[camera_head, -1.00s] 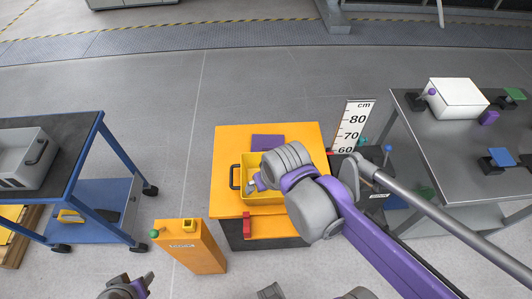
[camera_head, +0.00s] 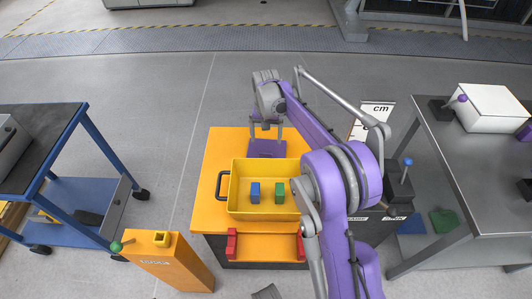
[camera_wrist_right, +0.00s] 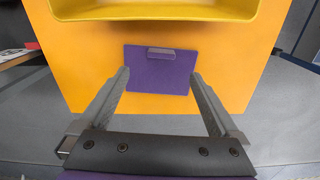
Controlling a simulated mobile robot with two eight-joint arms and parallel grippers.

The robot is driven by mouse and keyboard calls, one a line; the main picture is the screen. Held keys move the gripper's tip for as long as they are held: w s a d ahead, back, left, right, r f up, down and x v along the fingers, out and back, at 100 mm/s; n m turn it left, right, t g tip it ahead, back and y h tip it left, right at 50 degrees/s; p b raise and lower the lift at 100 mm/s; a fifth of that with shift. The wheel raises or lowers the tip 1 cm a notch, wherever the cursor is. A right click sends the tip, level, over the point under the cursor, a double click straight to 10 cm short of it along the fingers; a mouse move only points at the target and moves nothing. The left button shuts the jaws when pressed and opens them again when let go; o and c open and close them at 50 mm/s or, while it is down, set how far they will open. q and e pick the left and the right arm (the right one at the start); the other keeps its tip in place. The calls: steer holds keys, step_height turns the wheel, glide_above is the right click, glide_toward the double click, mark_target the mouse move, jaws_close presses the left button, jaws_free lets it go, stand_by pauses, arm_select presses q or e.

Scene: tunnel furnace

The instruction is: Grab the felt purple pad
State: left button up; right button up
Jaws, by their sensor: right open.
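The purple felt pad (camera_head: 267,149) lies flat on the orange table top (camera_head: 220,150), behind the yellow bin. In the right wrist view the pad (camera_wrist_right: 160,76) lies between and beyond my fingers, with a small raised block on its edge nearest the bin. My right gripper (camera_head: 266,138) is over the pad in the head view, its fingers apart. The right wrist view shows the same gripper (camera_wrist_right: 160,85) open and empty, pointing at the pad. My left gripper does not show clearly now.
The yellow bin (camera_head: 237,205) holds a blue block (camera_head: 255,192) and a green block (camera_head: 279,192). Red brackets (camera_head: 231,244) stand at the table's front. A blue cart is on the left, a grey workbench (camera_head: 458,170) on the right, and an orange post (camera_head: 175,265) in front.

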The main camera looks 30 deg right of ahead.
mark_target(267, 148)
step_height(267, 148, down, 9)
steer(key=shift+f+b, duration=0.1)
steer(key=shift+b, duration=0.85)
steer(key=c, duration=1.5)
